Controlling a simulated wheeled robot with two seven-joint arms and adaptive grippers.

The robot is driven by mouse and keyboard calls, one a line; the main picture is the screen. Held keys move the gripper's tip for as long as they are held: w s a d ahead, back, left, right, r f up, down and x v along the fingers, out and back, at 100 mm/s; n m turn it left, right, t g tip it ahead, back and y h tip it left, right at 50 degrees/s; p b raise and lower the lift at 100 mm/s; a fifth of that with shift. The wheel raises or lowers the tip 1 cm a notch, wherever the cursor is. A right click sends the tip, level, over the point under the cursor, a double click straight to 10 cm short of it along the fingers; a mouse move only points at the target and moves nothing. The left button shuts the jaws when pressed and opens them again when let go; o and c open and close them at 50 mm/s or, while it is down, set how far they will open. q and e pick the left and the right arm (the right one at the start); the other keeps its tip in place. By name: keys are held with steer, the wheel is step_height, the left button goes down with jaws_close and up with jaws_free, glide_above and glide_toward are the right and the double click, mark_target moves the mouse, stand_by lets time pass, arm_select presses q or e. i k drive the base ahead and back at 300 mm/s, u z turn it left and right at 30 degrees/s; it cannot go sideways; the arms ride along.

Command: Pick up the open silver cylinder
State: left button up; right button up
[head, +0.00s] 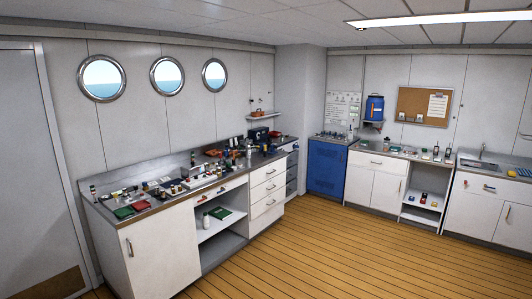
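Many small items crowd the long steel-topped counter (112,221) along the left wall. A small grey, upright shape (249,151) stands toward its far right end and could be a silver cylinder. It is too small to tell whether its top is open. Other small bottles and dark cylinders stand along the middle of the counter, too small to tell apart. Neither of my grippers is in view.
A blue cabinet (326,171) stands in the far corner. White cabinets (375,180) and a sink unit (470,208) line the right wall. A blue container (374,107) sits on a wall shelf. The wooden floor (320,250) is clear.

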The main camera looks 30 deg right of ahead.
mark_target(248, 148)
steer(key=z, duration=0.55)
steer(key=i, duration=1.25)
steer(key=z, duration=0.95)
steer(key=i, duration=2.05)
steer(key=z, duration=0.25)
steer(key=i, duration=1.95)
steer(key=u, duration=0.45)
steer(key=i, duration=1.35)
steer(key=u, duration=1.8)
steer(key=i, duration=1.25)
steer(key=u, duration=0.8)
